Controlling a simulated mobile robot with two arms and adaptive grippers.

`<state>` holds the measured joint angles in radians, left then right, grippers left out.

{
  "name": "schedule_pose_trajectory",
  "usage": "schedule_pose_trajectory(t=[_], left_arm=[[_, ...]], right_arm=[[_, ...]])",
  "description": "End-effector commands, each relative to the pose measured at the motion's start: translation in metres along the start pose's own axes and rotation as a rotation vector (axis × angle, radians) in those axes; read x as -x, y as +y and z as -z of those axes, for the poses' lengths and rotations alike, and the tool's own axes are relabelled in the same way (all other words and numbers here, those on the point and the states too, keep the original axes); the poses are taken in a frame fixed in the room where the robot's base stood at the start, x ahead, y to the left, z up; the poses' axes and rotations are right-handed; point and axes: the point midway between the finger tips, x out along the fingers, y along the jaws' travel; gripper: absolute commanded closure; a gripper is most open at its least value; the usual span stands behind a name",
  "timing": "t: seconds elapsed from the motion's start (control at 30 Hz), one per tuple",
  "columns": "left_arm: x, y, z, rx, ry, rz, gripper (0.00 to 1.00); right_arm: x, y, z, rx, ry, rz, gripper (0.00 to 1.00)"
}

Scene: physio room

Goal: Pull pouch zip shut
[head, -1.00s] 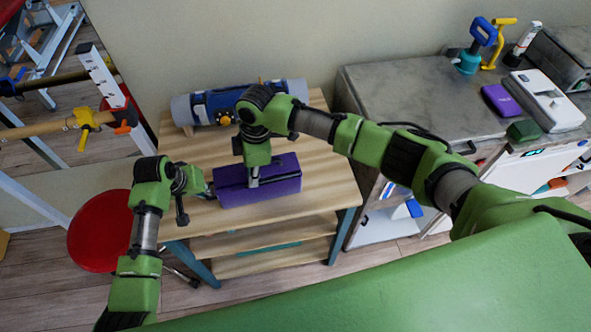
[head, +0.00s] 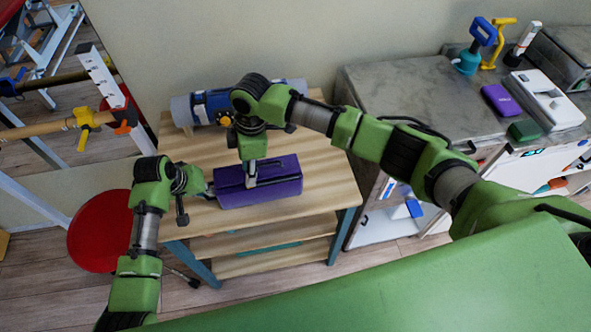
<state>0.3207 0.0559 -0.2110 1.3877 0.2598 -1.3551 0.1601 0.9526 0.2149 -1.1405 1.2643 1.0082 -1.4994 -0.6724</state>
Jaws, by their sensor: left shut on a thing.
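The purple pouch (head: 279,191) lies on the wooden table, long side running left to right. A thin dark line, perhaps its zip, runs along the top to the right of my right gripper. My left gripper (head: 209,190) is shut on the pouch's left end. My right gripper (head: 251,182) points down onto the top of the pouch, left of its middle. Its fingertips are small and dark here, so I cannot tell whether they are shut or hold the zip pull. The pull itself cannot be made out.
The wooden table (head: 325,178) has bare room right of the pouch. A grey-and-blue roll (head: 182,110) lies at its back edge, partly behind my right arm. A red stool (head: 98,230) stands at left. A grey counter (head: 405,95) with several items stands at right.

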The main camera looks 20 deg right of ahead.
Motion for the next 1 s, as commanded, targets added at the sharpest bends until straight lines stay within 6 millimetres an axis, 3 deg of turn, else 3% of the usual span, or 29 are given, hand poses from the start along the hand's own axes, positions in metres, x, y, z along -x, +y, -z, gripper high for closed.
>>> schedule_pose_trajectory(t=[0.6, 0.93, 0.97, 1.0], left_arm=[[0.0, -0.001, 0.0, 0.0, 0.001, 0.002, 1.0], [0.0, -0.001, 0.0, 0.0, 0.001, 0.002, 1.0], [0.0, -0.001, 0.0, 0.0, 0.001, 0.002, 0.85], [0.0, -0.001, 0.0, 0.0, 0.001, 0.002, 0.76]], right_arm=[[0.048, 0.0, 0.007, 0.001, 0.0, 0.0, 0.71], [0.051, 0.0, 0.008, 0.0, 0.0, 0.001, 0.71], [0.051, 0.0, 0.008, 0.0, 0.0, 0.001, 0.71], [0.051, 0.0, 0.008, 0.0, 0.0, 0.001, 0.71]])
